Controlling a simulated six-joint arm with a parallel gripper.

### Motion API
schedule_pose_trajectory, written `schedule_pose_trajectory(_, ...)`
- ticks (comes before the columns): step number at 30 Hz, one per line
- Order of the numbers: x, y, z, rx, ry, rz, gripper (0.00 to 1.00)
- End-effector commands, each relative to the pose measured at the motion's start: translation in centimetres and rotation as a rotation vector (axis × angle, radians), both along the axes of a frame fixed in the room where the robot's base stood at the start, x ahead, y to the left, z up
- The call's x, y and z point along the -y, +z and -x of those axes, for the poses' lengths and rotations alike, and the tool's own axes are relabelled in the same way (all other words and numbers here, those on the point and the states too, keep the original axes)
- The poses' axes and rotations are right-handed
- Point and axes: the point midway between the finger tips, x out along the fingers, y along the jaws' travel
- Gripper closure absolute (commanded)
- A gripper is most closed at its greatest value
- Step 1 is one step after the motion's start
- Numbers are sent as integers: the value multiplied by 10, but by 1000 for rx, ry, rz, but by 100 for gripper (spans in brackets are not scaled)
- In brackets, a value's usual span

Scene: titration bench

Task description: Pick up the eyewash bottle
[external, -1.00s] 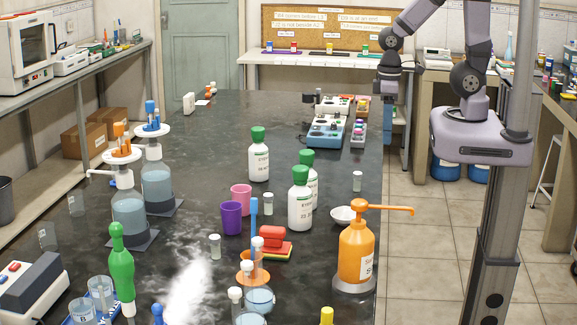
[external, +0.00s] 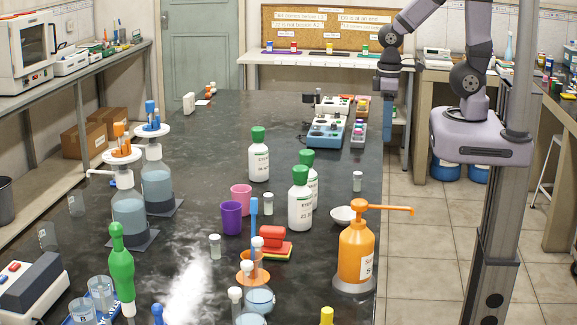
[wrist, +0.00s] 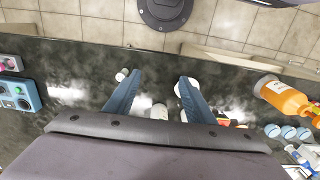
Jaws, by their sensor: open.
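Three white bottles with green caps and labels stand upright on the dark bench in the external view: one at the back (external: 259,162), one in front (external: 300,207), and one partly hidden behind it (external: 313,187). The labels are too small to read surely, so I cannot tell which is the eyewash bottle. My gripper (external: 387,132) hangs over the far right edge of the bench, well behind and above the bottles. In the wrist view its two blue-grey fingers (wrist: 159,80) are apart, with nothing held between them.
An orange pump bottle (external: 357,250) and a white bowl (external: 343,214) stand near the right edge. Purple (external: 231,217) and pink (external: 241,196) cups stand left of the front bottles. Blue-and-white devices (external: 326,132) are behind. The bench between back bottle and devices is clear.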

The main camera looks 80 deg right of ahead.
Motion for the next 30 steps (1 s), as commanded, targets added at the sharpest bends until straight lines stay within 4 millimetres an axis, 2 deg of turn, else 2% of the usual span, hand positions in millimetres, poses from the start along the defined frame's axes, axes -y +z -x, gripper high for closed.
schedule_pose_trajectory(8,0,46,-1,9,0,0,51)
schedule_pose_trajectory(9,-7,35,-13,37,9,-26,51)
schedule_pose_trajectory(11,-15,30,-30,86,23,-60,51)
schedule_pose_trajectory(17,-44,24,-102,303,69,-166,51)
schedule_pose_trajectory(20,-56,27,-150,455,87,-212,51)
schedule_pose_trajectory(23,-63,36,-205,645,93,-237,51)
schedule_pose_trajectory(24,-63,42,-228,726,89,-237,51)
schedule_pose_trajectory(26,-59,52,-260,845,78,-228,51)
schedule_pose_trajectory(27,-55,60,-279,920,65,-214,51)
schedule_pose_trajectory(30,-36,78,-321,1090,13,-156,51)
